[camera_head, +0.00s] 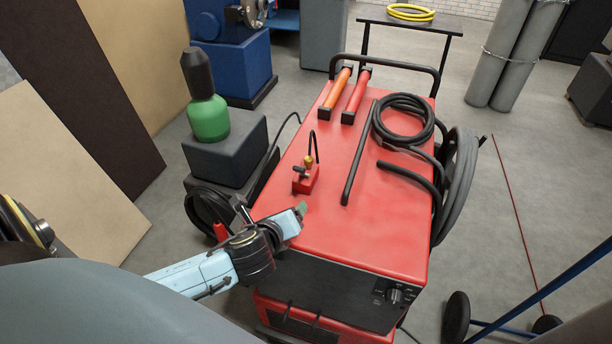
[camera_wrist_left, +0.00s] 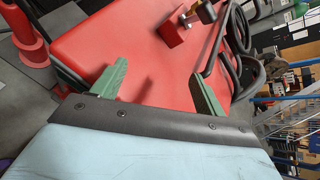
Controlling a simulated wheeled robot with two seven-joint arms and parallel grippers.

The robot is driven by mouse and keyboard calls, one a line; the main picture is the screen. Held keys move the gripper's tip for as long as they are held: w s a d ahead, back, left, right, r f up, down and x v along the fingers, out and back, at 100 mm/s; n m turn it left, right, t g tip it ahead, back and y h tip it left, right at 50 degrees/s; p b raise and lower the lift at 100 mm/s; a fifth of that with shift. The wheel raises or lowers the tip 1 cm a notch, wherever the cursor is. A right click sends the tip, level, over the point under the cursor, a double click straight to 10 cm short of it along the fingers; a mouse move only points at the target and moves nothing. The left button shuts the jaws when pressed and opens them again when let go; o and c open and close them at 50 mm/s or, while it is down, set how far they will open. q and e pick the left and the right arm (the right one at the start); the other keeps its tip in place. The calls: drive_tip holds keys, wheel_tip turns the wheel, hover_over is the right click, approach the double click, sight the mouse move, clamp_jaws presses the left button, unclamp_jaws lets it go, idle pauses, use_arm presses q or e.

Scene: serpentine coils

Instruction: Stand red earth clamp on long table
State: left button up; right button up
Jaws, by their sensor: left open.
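The likely earth clamp is a small red block (camera_head: 306,178) with a brass knob and a dark bent rod or cable. It sits on the red top of the welding machine (camera_head: 345,225). In the left wrist view the same red block (camera_wrist_left: 172,30) lies beyond the fingertips. My left gripper (camera_head: 300,210) is over the near left edge of the machine top, short of the block. In the wrist view my left gripper (camera_wrist_left: 160,73) has its green fingers spread, with nothing between them. My right gripper is not in view.
Orange and red rods (camera_head: 336,94) and a coiled black cable (camera_head: 403,118) lie on the machine top. A green bottle (camera_head: 209,118) stands on a dark box at left. Grey cylinders (camera_head: 512,55) stand at back right. Bare floor shows between.

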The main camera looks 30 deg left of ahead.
sight(304, 177)
use_arm(q)
drive_tip(key=w+m, duration=0.1)
drive_tip(key=w+a+m+t, duration=0.1)
drive_tip(key=m, duration=0.1)
drive_tip(key=r+m, duration=0.1)
drive_tip(key=m, duration=0.1)
drive_tip(key=shift+w+a+t, duration=0.15)
drive_tip(key=shift+w+t, duration=0.15)
drive_tip(key=shift+w, duration=0.1)
drive_tip(key=m, duration=0.1)
drive_tip(key=w+m, duration=0.1)
drive_tip(key=shift+w+a+r+m, duration=0.1)
drive_tip(key=shift+a+r+m, duration=0.1)
drive_tip(key=shift+m, duration=0.1)
drive_tip(key=b+x, duration=0.1)
drive_tip(key=x, duration=0.7)
drive_tip(key=shift+d+r, duration=0.1)
drive_tip(key=shift+d, duration=0.05)
drive_tip(key=shift+h, duration=0.3)
drive_tip(key=shift+b+x, duration=0.4)
drive_tip(key=shift+x, duration=2.3)
drive_tip(key=c, duration=1.6)
drive_tip(key=shift+r+t, duration=0.1)
drive_tip(key=shift+t, duration=0.2)
